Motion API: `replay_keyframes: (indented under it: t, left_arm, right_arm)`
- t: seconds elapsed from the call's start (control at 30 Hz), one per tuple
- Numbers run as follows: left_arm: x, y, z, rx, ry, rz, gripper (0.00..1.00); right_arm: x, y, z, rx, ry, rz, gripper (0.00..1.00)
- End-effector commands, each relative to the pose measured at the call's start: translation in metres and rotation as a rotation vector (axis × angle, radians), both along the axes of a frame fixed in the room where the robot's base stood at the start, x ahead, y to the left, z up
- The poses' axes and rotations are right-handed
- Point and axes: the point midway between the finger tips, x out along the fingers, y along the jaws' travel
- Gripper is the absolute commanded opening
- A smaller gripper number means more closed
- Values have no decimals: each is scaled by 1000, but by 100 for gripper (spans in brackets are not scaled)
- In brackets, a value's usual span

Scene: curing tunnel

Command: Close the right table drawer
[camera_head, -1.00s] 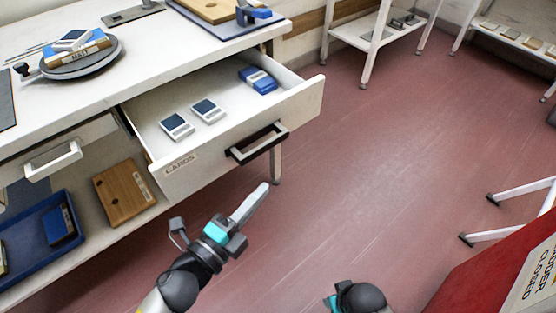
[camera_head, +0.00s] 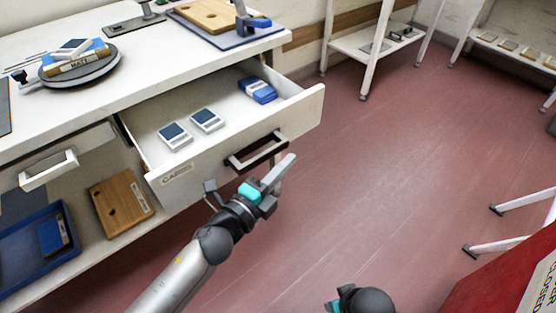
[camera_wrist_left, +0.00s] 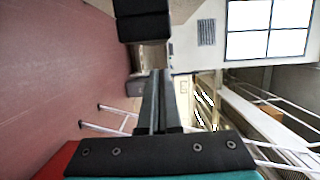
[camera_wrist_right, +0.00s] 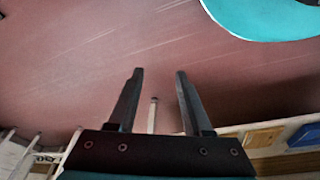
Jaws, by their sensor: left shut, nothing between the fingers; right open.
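The right table drawer (camera_head: 215,160) is pulled open from the white table (camera_head: 140,75). Inside lie two small white devices with dark screens (camera_head: 190,127) and a blue pack (camera_head: 258,90). My left gripper (camera_head: 284,168) is shut and empty, just in front of the drawer front, below and right of the handle; I cannot tell if it touches. In the left wrist view its fingers (camera_wrist_left: 158,95) are together. My right gripper (camera_wrist_right: 155,85) is open and empty in the right wrist view.
A closed left drawer handle (camera_head: 48,169) is beside the open drawer. The shelf below holds a wooden board (camera_head: 120,203) and a blue tray (camera_head: 70,265). A red panel (camera_head: 500,275) stands at lower right. The red floor (camera_head: 400,150) is mostly clear.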

Motion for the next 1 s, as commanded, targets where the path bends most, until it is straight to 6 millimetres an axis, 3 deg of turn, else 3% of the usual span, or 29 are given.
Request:
replay_keyframes:
  t: [0.2,0.77,1.0]
  left_arm:
    - [16,12,-1,-2,1,-1,0]
    - [22,17,0,-1,0,-1,0]
    - [52,39,0,1,-2,2,0]
  right_arm:
    - [5,1,8,3,-14,-1,50]
    - [5,2,8,3,-15,-1,50]
    - [7,2,11,5,-18,0,50]
